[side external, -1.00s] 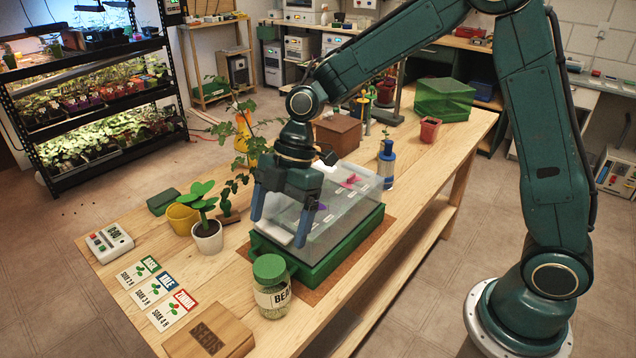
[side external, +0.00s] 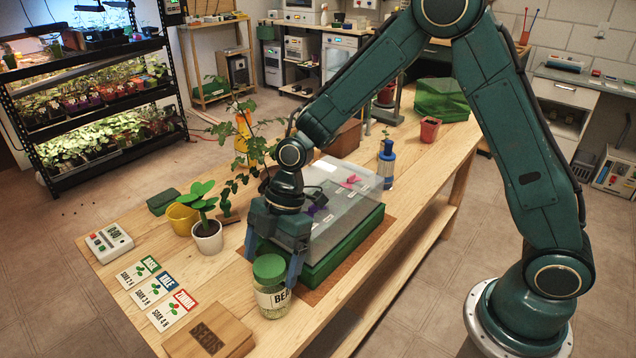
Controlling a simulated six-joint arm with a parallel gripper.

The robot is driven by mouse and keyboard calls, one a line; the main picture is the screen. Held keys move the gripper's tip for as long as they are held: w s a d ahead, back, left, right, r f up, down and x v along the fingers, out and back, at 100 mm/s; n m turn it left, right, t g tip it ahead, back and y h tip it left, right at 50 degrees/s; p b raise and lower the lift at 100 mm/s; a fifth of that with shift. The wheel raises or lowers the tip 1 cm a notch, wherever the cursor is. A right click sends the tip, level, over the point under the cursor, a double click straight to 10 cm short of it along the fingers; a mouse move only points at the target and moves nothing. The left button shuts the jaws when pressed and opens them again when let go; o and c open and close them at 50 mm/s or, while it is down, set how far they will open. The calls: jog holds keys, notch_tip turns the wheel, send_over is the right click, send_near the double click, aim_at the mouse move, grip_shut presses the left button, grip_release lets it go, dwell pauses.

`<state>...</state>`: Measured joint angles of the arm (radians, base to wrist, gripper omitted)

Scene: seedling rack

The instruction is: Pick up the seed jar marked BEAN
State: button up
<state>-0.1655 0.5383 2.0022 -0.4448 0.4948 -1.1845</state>
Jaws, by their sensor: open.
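The seed jar (side external: 271,297) stands upright on the wooden bench, near its front edge. It is clear, with a green lid and a pale label on which "BEA" shows; the rest of the word is turned out of sight. My gripper (side external: 272,264) is open, pointing down, with its fingers low behind and around the jar's upper part. One finger shows left of the lid and the other right of it, partly behind the jar. I cannot tell whether either finger touches the jar.
A clear-domed propagator on a green tray (side external: 345,248) stands close behind my gripper. A wooden SEEDS box (side external: 209,338) lies left of the jar. Seed cards (side external: 172,309), a potted seedling (side external: 207,238) and a timer (side external: 110,240) stand farther left. Bare bench lies between cards and jar.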

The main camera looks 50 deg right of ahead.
jog(key=shift+x, duration=1.95)
jog(key=shift+c, duration=0.2)
jog(key=c, duration=1.6)
jog(key=shift+s+r, duration=0.15)
jog(key=shift+s+r, duration=0.55)
jog(key=shift+r, duration=0.05)
jog(key=s+r, duration=0.2)
jog(key=s, duration=0.2)
jog(key=s+r, duration=0.2)
jog(key=s, duration=0.2)
jog(key=s+r, duration=0.2)
jog(key=s, duration=0.2)
jog(key=shift+s+r, duration=0.3)
jog(key=shift+s, duration=0.05)
